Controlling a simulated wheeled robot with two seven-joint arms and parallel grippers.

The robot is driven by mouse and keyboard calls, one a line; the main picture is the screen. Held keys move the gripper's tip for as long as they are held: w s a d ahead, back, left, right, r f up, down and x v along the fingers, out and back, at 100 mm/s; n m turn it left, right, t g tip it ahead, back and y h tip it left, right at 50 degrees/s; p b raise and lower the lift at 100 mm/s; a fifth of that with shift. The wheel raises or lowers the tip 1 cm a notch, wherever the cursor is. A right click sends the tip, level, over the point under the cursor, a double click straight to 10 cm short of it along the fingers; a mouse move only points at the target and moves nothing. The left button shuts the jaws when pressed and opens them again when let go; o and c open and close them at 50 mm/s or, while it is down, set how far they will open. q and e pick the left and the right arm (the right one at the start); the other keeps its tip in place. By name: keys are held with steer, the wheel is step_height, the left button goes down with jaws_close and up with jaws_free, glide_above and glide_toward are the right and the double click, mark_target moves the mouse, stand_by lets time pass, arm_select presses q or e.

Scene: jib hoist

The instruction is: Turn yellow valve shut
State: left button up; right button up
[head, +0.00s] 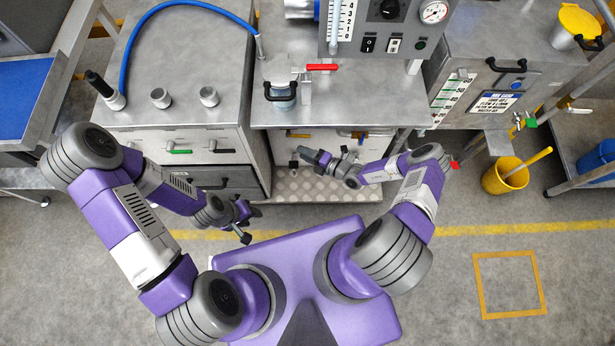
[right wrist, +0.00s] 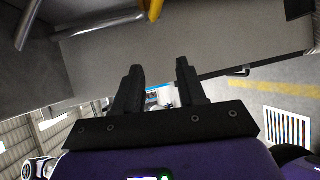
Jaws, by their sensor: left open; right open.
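Under the middle bench's front edge, a small yellow handle (head: 298,135) and a yellow-orange lever (head: 358,134) show in the head view. I cannot tell for sure which is the yellow valve, nor its exact setting. In the right wrist view a yellow part (right wrist: 155,9) sits on metal pipework at the top edge. My right gripper (head: 306,156) is just in front of and below the bench front, apart from both. Its fingers (right wrist: 158,68) are open and empty. My left gripper (head: 246,225) is open, low in front of the left cabinet, away from the bench.
A red lever (head: 322,67) stands on the bench top beside a blue-hosed fitting. A yellow bucket (head: 505,176) stands on the floor at right. A treadplate shelf (head: 325,188) lies below the right gripper.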

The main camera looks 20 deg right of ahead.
steer(key=s+a+n+g+y+b, duration=0.1)
steer(key=s+a+n+g+y, duration=0.1)
steer(key=s+a+n+g, duration=0.85)
steer(key=s+d+r+n+g+h+b, duration=0.1)
steer(key=s+d+n+h, duration=0.1)
steer(key=n, duration=0.9)
steer(key=s+d+n+g+h, duration=0.2)
steer(key=s+d+n+h, duration=0.1)
steer(key=s+n, duration=0.4)
steer(key=shift+s+d+r+n+h+b, duration=0.15)
steer(key=shift+r+n+h+b, duration=0.45)
steer(key=shift+n, duration=1.25)
steer(key=shift+f, duration=0.2)
